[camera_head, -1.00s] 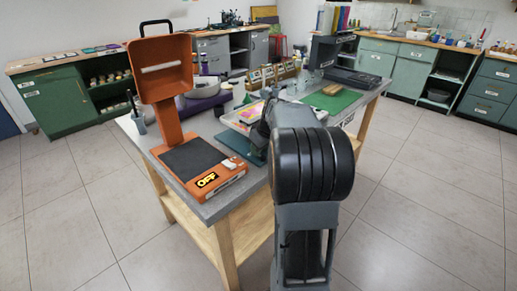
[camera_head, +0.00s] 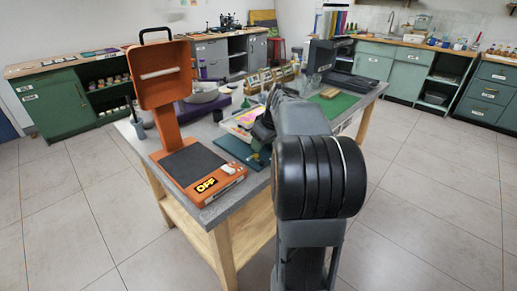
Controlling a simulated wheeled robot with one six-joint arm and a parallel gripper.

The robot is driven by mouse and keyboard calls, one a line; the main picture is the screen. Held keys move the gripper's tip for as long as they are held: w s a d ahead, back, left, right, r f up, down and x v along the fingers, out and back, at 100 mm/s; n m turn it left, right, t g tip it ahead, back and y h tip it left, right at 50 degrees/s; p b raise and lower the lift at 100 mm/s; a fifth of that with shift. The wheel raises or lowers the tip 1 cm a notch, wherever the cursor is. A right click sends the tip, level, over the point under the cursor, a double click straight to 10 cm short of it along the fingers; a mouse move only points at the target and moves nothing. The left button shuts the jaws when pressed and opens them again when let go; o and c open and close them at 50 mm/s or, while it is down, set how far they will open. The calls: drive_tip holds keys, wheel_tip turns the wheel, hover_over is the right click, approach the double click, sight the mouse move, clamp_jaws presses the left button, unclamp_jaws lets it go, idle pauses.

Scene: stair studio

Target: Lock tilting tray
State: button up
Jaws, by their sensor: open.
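A pale tray (camera_head: 240,122) with pink and yellow contents lies on the grey worktable, beyond a flat dark teal plate (camera_head: 236,148). I cannot tell whether the tray is locked; no lock shows clearly. My gripper (camera_head: 262,133) is at the right edge of the tray and plate, low over the table. It is open, but its fingertips are small and mostly hidden by my own arm. Whether it touches the tray cannot be told. A small yellowish part (camera_head: 264,156) shows just below my gripper.
An orange press-like device (camera_head: 168,90) with a raised head and an OFF label stands on the table's left. A green mat (camera_head: 335,104) and a dark machine (camera_head: 324,57) are farther right. A purple item and grey bowl stand behind. Floor around the table is clear.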

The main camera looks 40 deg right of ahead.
drive_tip(key=p+v, duration=0.1)
drive_tip(key=v, duration=0.6)
drive_tip(key=shift+r, duration=0.35)
drive_tip(key=s+a+f+m+g+p, duration=0.1)
drive_tip(key=s+a+f+m+p, duration=0.2)
drive_tip(key=a+f+m, duration=0.15)
drive_tip(key=s+a+r+p, duration=0.2)
drive_tip(key=s+a+p, duration=0.1)
drive_tip(key=a, duration=0.3)
drive_tip(key=s+a+r+n+p, duration=0.1)
drive_tip(key=s+a+r+p, duration=0.1)
drive_tip(key=a, duration=0.4)
drive_tip(key=s+a+r+n+p, duration=0.1)
drive_tip(key=s+a+r+p, duration=0.2)
drive_tip(key=s+a+p, duration=0.2)
drive_tip(key=shift+a+h+p, duration=0.4)
drive_tip(key=shift+a+p, duration=0.45)
drive_tip(key=shift+a, duration=0.2)
